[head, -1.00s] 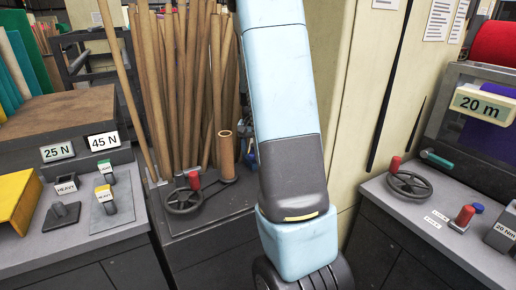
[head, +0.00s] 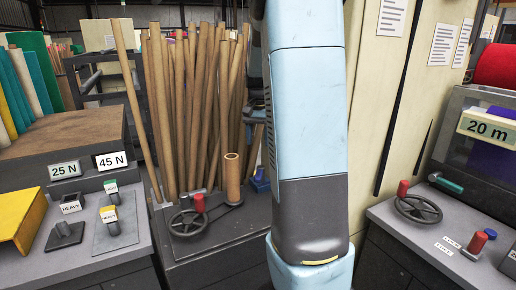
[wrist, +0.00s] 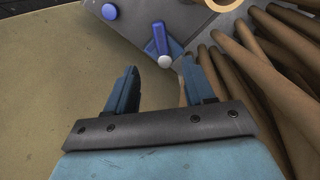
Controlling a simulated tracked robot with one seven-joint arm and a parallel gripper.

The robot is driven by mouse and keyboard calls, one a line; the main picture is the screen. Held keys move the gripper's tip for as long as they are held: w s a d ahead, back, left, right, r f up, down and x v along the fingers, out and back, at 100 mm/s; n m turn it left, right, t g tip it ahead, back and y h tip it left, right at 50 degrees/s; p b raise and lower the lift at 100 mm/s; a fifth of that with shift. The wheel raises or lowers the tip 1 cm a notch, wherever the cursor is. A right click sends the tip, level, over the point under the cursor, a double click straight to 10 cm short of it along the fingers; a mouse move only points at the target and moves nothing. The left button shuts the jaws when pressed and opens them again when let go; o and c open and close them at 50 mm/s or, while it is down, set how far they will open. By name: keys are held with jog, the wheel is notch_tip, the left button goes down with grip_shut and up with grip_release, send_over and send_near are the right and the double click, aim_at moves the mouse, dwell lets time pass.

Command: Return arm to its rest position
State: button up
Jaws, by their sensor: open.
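My arm (head: 310,120) hangs down through the middle of the head view, pale blue with a dark grey lower section. The end of the arm is not visible in the head view. In the wrist view my gripper (wrist: 162,88) is open, its two blue fingers apart with nothing between them. Beyond the fingertips is a grey surface with a blue lever with a white ball end (wrist: 159,40) and a round blue button (wrist: 109,11). Several cardboard tubes (wrist: 260,70) lie close to the right finger in the wrist view.
Several upright brown tubes (head: 190,110) stand behind a dark cabinet with a handwheel (head: 188,222). A left console carries levers (head: 112,222) and a yellow cover (head: 22,220). A right console has another handwheel (head: 417,209) and a "20 m" display (head: 487,128). Cream panels (head: 400,110) stand behind my arm.

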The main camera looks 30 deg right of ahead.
jog(key=shift+r, duration=0.25)
dwell(0.4)
jog(key=s+a+r+n+t, duration=0.35)
jog(key=s+a+r, duration=0.45)
jog(key=s+a, duration=0.45)
jog(key=s+a+n+t, duration=0.2)
jog(key=s+a+n, duration=0.3)
jog(key=s+a, duration=0.3)
jog(key=s, duration=0.4)
jog(key=shift+f, duration=0.35)
